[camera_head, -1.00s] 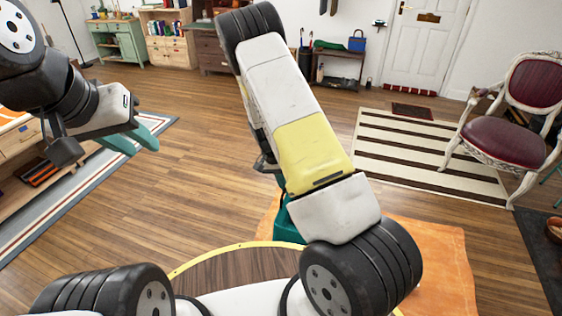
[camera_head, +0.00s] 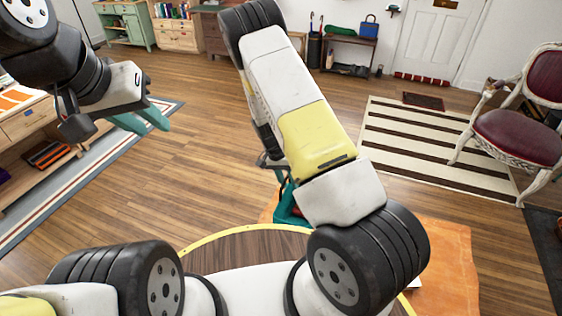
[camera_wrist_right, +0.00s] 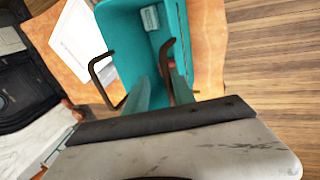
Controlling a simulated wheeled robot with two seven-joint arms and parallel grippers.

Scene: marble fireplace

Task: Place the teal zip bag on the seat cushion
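An open-topped teal bag (camera_wrist_right: 115,32) with two dark brown handles lies below my right gripper in the right wrist view. A small white label shows inside it. In the head view only a teal part of it (camera_head: 290,208) shows past my right forearm. My right gripper (camera_wrist_right: 162,82) has its two teal fingers apart over the bag, one close beside a handle; whether they touch it I cannot tell. A dark red seat cushion (camera_head: 518,137) is on the carved white chair at the right. My left gripper (camera_head: 142,117) is open and empty, above the floor at the left.
The bag is on an orange mat (camera_head: 450,270), with a white flat item (camera_wrist_right: 85,42) beside it. A striped rug (camera_head: 430,150) lies before the chair (camera_head: 545,85). A low wooden unit (camera_head: 30,125) stands at the left. The middle wooden floor is clear.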

